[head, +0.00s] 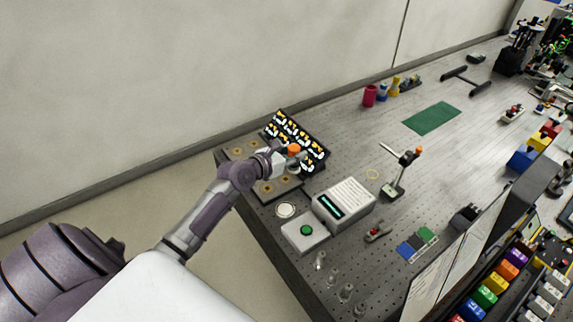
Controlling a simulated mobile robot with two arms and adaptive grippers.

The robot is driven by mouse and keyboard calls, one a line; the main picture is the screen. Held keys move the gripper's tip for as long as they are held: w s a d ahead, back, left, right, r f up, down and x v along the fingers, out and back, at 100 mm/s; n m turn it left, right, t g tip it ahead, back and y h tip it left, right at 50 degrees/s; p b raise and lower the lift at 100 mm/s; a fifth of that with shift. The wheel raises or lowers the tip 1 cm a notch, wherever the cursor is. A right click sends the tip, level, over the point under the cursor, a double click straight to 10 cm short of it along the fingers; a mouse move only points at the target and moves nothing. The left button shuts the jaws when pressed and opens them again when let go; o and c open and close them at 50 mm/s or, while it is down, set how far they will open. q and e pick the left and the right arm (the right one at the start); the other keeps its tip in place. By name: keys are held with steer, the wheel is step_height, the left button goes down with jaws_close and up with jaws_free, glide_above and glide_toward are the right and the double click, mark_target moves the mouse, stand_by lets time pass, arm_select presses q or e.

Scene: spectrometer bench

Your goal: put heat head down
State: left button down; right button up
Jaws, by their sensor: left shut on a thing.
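My left gripper (285,162) reaches over the far left corner of the dark perforated bench (345,268). It is shut on a small piece with an orange end (294,149), which I take to be the heat head. The fingers and wrist hide most of this piece. It shows in front of a black panel with white and yellow markings (310,153). I cannot tell whether the piece touches anything below it. My right gripper is not in view.
Brown plates with round spots (283,187) lie under and beside my left gripper. A grey box with a display (345,203) and a box with a green button (305,231) stand nearer. A stand with an orange knob (397,188) is to the right.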

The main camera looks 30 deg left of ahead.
arm_select(q)
steer(key=a+f, duration=0.1)
steer(key=a+f+b, duration=0.1)
steer(key=f, duration=0.1)
steer(key=f+b, duration=0.1)
steer(key=f, duration=0.1)
steer(key=shift+a+f, duration=0.15)
steer(key=shift+a, duration=0.25)
steer(key=shift+a+f, duration=0.1)
steer(key=shift+f, duration=0.2)
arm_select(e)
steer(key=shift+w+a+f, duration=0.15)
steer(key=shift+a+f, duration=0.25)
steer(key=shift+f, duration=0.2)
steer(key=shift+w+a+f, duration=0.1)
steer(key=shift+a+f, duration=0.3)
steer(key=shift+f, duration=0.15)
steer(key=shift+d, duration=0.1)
arm_select(q)
steer(key=c, duration=1.2)
jaws_free()
steer(key=shift+f, duration=0.15)
steer(key=shift+c, duration=0.2)
steer(key=o, duration=0.4)
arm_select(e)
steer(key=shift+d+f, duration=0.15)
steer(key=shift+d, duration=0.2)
